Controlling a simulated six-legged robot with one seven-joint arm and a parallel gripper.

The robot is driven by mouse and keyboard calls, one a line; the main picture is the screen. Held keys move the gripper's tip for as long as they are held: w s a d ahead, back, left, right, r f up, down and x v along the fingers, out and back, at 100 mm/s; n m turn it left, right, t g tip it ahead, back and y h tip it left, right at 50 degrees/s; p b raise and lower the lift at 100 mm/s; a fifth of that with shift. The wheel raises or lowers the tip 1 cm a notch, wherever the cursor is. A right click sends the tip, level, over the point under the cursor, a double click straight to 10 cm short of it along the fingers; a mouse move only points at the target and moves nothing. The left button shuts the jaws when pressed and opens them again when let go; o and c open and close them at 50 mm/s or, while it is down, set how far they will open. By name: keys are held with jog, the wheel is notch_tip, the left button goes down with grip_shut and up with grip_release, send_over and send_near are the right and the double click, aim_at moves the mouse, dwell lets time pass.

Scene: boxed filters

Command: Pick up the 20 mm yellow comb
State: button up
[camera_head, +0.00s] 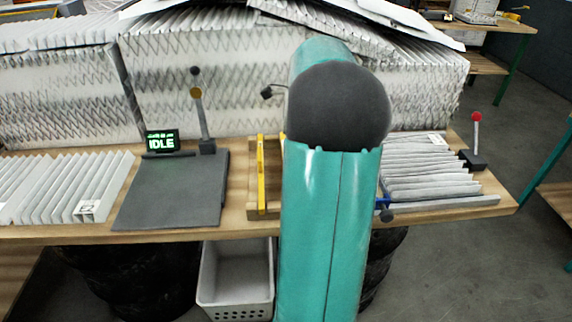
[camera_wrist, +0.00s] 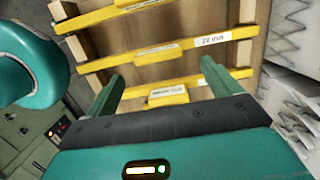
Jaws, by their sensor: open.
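In the wrist view several yellow combs lie across a wooden rack (camera_wrist: 240,57). The middle one, a yellow comb (camera_wrist: 190,46) with a raised block, has a white label that seems to read 20 mm, though blurred. My gripper (camera_wrist: 162,69) is open and empty, its two green fingers on either side of the nearest yellow comb's block (camera_wrist: 168,97). The labelled comb lies just beyond the fingertips. I cannot tell the height gap. In the head view my arm hides the gripper and most of the rack; one yellow comb (camera_head: 261,175) shows at its left.
A dark grey mat (camera_head: 170,190) lies left of the rack, behind it a display reading IDLE (camera_head: 161,141). Pleated filters (camera_head: 425,165) lie to the right, and a stack of filters (camera_head: 200,85) stands behind. A white basket (camera_head: 237,280) is below the bench edge.

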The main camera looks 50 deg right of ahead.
jog(key=f, duration=0.3)
jog(key=w+a+f, duration=0.1)
jog(key=f, duration=0.1)
jog(key=shift+a+f, duration=0.1)
jog(key=shift+f, duration=0.25)
jog(key=shift+w, duration=0.1)
jog(key=c, duration=1.2)
jog(key=shift+r, duration=0.15)
